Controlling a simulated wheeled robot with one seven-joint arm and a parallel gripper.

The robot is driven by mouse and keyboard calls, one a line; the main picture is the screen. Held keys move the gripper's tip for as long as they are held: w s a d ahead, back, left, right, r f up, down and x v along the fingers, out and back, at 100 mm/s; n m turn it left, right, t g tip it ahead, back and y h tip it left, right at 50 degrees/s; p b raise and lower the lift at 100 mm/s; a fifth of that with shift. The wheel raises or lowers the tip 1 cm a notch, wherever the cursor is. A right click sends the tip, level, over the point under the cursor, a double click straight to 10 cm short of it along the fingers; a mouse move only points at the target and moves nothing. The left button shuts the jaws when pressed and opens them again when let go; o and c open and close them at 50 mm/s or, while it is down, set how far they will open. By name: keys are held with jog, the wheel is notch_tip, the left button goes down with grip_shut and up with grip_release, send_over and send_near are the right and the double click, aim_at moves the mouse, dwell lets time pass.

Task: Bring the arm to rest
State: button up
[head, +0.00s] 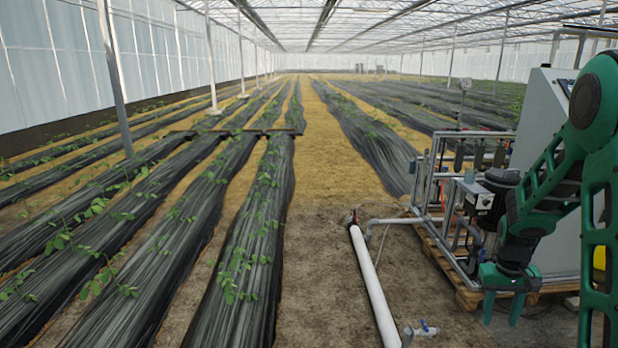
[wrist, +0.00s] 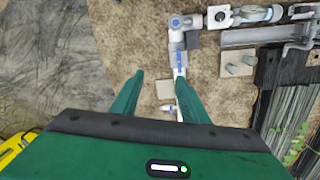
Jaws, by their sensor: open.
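My gripper (head: 502,308) hangs at the lower right in the head view, its fingers pointing down beside the pipe skid. In the wrist view my gripper (wrist: 158,82) shows two green fingers spread apart with nothing between them. Below and beyond the fingers lie bare soil and pipework. My green arm is bent at the right edge of the head view and covers part of the skid.
The fertigation skid (head: 436,190) stands on a wooden pallet (head: 468,297) at right. A white pipe (head: 374,287) with a blue-handled valve (head: 424,328) runs along the ground. Plastic-covered plant rows (head: 243,245) fill the left. A sandy aisle (head: 330,150) is clear.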

jog(key=s+a+r+m, duration=0.2)
jog(key=s+a+r, duration=0.1)
jog(key=s+r, duration=1)
jog(key=s+a+r, duration=0.1)
jog(key=s+a, duration=0.1)
jog(key=s, duration=0.5)
jog(key=s+a+r+m+y, duration=0.1)
jog(key=s+a+r, duration=0.1)
jog(key=s, duration=0.6)
jog(key=shift+s+a+r, duration=0.15)
jog(key=shift+s+a, duration=0.15)
jog(key=shift+a, duration=0.45)
